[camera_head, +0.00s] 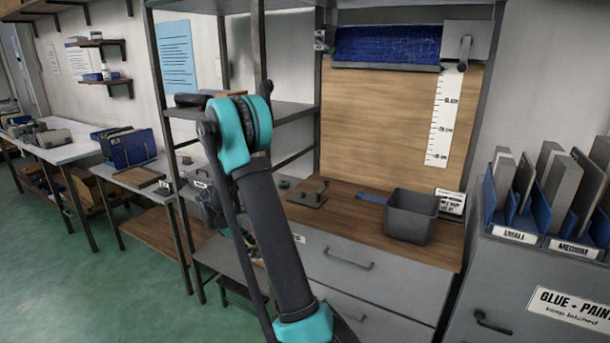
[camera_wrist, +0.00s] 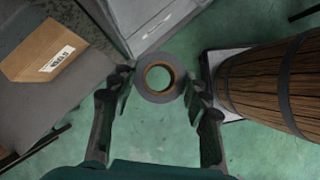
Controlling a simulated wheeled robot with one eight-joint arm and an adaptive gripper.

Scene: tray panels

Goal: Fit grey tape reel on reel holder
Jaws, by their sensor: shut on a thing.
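The grey tape reel (camera_wrist: 160,98) is a grey ring with a brown core and an open centre. It shows in the wrist view between the fingertips of my gripper (camera_wrist: 159,82), which is shut on its two sides. The reel is held above the green floor. In the head view my arm hides the gripper, and I cannot make out the reel there. On the wooden bench top, a small grey-green plate with upright pegs (camera_head: 308,194) looks like the reel holder. I see no reel on its pegs.
A dark grey bin (camera_head: 411,216) stands on the bench, right of the pegged plate. Shelf posts (camera_head: 259,50) rise left of the bench. The wrist view shows a wooden barrel (camera_wrist: 270,85) at right and a cardboard box (camera_wrist: 45,50) at upper left.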

